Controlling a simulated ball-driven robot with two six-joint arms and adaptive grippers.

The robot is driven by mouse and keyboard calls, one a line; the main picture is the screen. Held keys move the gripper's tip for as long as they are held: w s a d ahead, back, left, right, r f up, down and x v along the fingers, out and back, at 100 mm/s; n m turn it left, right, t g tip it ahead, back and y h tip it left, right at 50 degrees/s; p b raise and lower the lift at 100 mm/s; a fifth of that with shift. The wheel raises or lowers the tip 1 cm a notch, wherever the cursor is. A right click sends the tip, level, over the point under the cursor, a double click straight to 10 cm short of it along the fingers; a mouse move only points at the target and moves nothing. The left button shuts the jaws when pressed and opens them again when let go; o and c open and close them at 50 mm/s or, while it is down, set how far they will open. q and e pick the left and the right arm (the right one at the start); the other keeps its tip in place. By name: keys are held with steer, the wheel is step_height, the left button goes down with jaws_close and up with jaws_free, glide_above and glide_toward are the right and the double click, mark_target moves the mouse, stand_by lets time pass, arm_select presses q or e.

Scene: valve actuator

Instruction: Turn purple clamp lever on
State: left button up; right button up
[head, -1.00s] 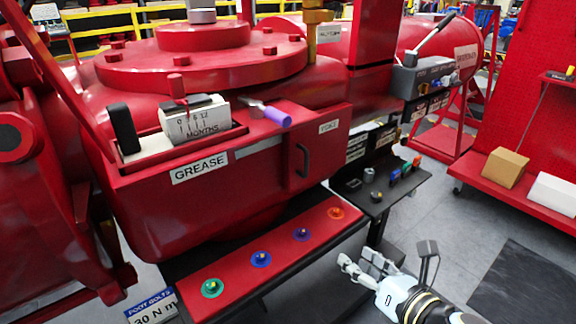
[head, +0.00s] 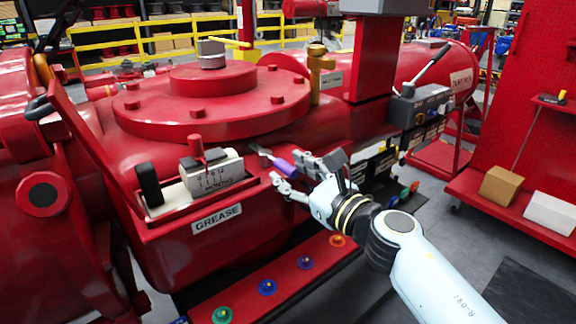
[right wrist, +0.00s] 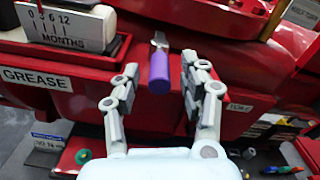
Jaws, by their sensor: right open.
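The purple clamp lever (head: 283,166) sticks out from the top edge of the red housing, right of the months block. In the right wrist view the lever (right wrist: 159,72) shows its purple grip pointing toward the camera, with a grey metal end behind it. My right gripper (head: 304,176) is open at the lever. In the right wrist view its two fingers (right wrist: 157,90) stand apart, one on each side of the lever's line, with the grip's end between and a little beyond them. Contact is not visible. My left gripper is not in view.
The months block (head: 212,174) and a black upright handle (head: 150,184) stand left of the lever. A red ledge with colored knobs (head: 267,287) lies below. A brass fitting (head: 318,70) rises behind. Open floor (head: 450,220) lies to the right.

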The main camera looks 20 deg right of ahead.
steer(key=shift+w+a, duration=0.3)
steer(key=shift+w, duration=0.35)
jaws_close()
